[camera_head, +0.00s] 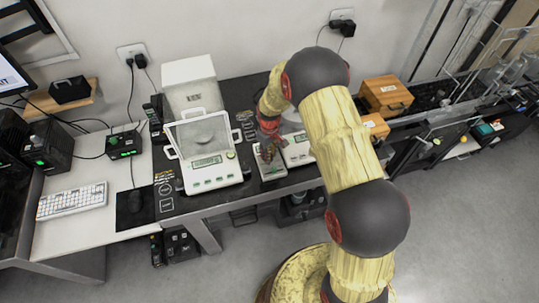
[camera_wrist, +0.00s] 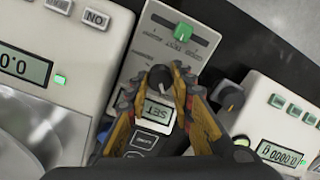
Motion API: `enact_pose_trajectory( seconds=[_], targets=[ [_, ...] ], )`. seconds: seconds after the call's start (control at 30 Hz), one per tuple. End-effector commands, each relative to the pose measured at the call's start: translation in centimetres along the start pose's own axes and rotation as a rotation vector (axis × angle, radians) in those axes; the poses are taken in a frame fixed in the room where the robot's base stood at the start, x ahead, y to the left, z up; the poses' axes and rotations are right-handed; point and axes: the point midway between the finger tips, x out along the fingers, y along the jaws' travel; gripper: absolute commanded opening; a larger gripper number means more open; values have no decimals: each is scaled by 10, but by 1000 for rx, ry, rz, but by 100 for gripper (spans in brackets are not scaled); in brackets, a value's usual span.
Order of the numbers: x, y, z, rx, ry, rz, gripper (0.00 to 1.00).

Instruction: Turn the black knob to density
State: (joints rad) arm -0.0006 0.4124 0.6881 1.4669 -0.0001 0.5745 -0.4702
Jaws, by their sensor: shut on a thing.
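The black knob (camera_wrist: 160,75) is on a narrow grey control panel (camera_wrist: 137,72), which also shows in the head view (camera_head: 270,174). My gripper (camera_wrist: 160,82) is shut on the knob, with one finger on each side of it. In the head view my gripper (camera_head: 268,148) reaches down over the panel and hides the knob. A small display (camera_wrist: 157,115) reading "SET" upside down is just below the knob. The panel also has a slider with a green handle (camera_wrist: 183,32). I cannot read any density mark.
A white balance (camera_head: 212,178) with a raised lid stands left of the panel. Another balance (camera_head: 297,152) stands close on its right. A second dark knob (camera_wrist: 229,95) is right of my fingers. Wooden boxes (camera_head: 386,94) are farther right.

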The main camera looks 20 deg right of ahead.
Motion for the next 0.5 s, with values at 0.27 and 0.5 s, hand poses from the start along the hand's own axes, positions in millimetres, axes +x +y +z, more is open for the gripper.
enact_pose_trajectory(
  seconds=[0.27,0.5],
  targets=[
    [0,0,0,262,1,0,0],
    [0,0,-1,491,2,0,0]
  ],
)
